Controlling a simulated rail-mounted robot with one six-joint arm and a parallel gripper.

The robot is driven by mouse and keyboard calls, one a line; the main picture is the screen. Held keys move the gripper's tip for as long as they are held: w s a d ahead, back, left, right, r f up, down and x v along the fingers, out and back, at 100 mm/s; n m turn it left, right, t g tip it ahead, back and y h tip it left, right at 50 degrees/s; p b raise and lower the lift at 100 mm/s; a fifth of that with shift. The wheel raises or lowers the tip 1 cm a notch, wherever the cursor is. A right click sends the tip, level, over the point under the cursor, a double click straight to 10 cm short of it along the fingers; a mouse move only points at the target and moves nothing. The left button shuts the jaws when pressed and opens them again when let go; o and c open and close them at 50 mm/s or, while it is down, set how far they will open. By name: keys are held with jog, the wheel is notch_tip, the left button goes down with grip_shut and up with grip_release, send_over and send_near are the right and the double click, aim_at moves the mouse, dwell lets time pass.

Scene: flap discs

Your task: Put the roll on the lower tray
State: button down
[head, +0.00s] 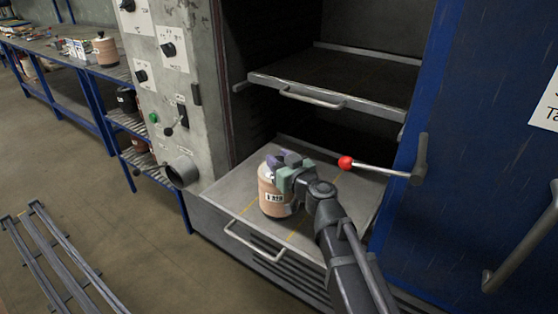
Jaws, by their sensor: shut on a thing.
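The roll (270,196) is a tan, upright cylinder with a white label on its side. It is at the lower tray (222,190), over the front left part of that tray; I cannot tell whether its base touches the surface. My gripper (280,168) is shut on the upper part of the roll, and its fingers and wrist hide the roll's top and right side. The lower tray is a flat grey sheet with yellow lines and a front handle, at the bottom of the open oven.
The upper tray (350,88) with its handle is above and behind. The blue door (480,130) stands open at right, its red-knobbed lever (346,163) close to my gripper. Another tan roll (105,50) stands on the bench at left. Rails (55,262) lie on the floor.

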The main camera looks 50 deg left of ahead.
jog(key=shift+f, duration=0.1)
jog(key=c, duration=0.8)
grip_release()
jog(key=shift+r, duration=0.2)
jog(key=d, duration=0.4)
jog(key=s+d, duration=0.1)
jog(key=d, duration=0.3)
jog(key=s+d, duration=0.1)
jog(key=d, duration=0.3)
